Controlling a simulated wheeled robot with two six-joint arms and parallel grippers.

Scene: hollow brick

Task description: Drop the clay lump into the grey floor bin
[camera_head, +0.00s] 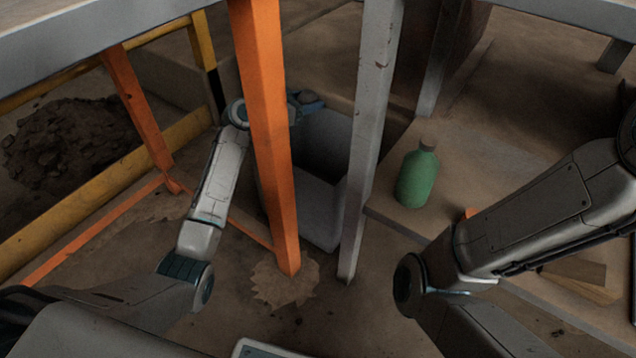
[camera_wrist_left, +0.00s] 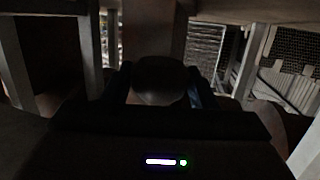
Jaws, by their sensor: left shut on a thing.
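My left arm reaches behind the orange post, and my left gripper (camera_head: 308,101) is over the far rim of the grey floor bin (camera_head: 312,205). The bin stands on the floor between the orange post and a grey post, its dark opening facing up. In the left wrist view my left gripper (camera_wrist_left: 160,88) is shut on a dark rounded lump (camera_wrist_left: 160,75), which I take for the clay lump. The picture is too dark to show its surface. In the head view I cannot make the lump out. My right gripper is out of view.
The orange post (camera_head: 264,140) and grey post (camera_head: 371,130) stand close in front of the bin. A green bottle (camera_head: 418,178) stands on a low surface to the right. A yellow rail (camera_head: 100,190) and a dirt heap (camera_head: 70,142) are at left.

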